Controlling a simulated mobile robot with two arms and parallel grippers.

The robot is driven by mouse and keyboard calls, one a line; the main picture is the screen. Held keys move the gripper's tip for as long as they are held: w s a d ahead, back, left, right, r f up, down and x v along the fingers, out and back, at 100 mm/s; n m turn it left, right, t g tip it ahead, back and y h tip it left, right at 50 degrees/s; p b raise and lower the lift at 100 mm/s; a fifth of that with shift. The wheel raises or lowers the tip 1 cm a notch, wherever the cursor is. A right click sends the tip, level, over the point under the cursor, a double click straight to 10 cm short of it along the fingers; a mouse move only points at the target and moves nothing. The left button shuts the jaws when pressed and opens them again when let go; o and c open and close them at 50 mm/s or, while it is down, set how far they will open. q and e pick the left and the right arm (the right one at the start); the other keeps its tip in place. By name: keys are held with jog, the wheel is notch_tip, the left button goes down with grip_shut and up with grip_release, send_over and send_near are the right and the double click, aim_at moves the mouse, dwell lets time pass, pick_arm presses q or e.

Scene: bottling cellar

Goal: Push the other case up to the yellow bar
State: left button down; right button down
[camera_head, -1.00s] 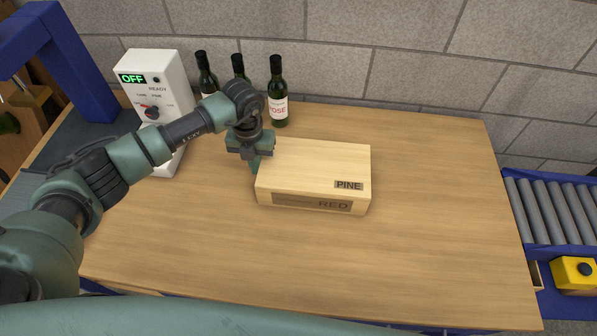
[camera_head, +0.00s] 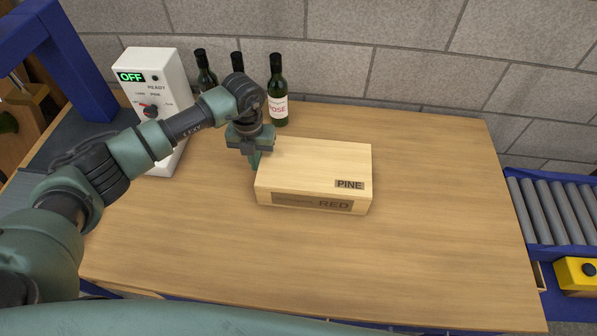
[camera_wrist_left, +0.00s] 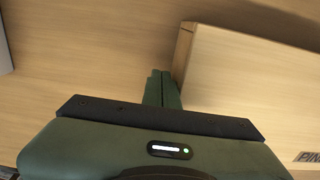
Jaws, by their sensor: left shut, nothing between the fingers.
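A pale wooden case (camera_head: 313,167) marked PINE on top and RED on its front lies on the wooden table. My left gripper (camera_head: 254,160) is shut and empty, fingers pointing down at the left end of the case. In the left wrist view, the shut fingers (camera_wrist_left: 162,88) are right beside the case (camera_wrist_left: 250,85); whether they touch it I cannot tell. No yellow bar shows on the table. My right gripper is not in view.
Several dark wine bottles (camera_head: 278,95) stand along the back by the block wall. A white control box (camera_head: 155,85) reading OFF is at the left. A roller conveyor (camera_head: 555,208) and a yellow box (camera_head: 577,272) are beyond the right edge. The table (camera_head: 440,190) right of the case is clear.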

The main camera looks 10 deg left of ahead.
aim_at(327, 163)
pick_arm(q)
jog(key=shift+w+d+b, duration=0.2)
jog(key=shift+d+b, duration=0.35)
jog(key=shift+d, duration=2.65)
jog(key=shift+w+d+b, duration=0.15)
jog(key=shift+d+b, duration=0.75)
jog(key=shift+d, duration=2.1)
jog(key=shift+w+d+b, duration=0.2)
jog(key=shift+d+b, duration=1.05)
jog(key=shift+d, duration=1.75)
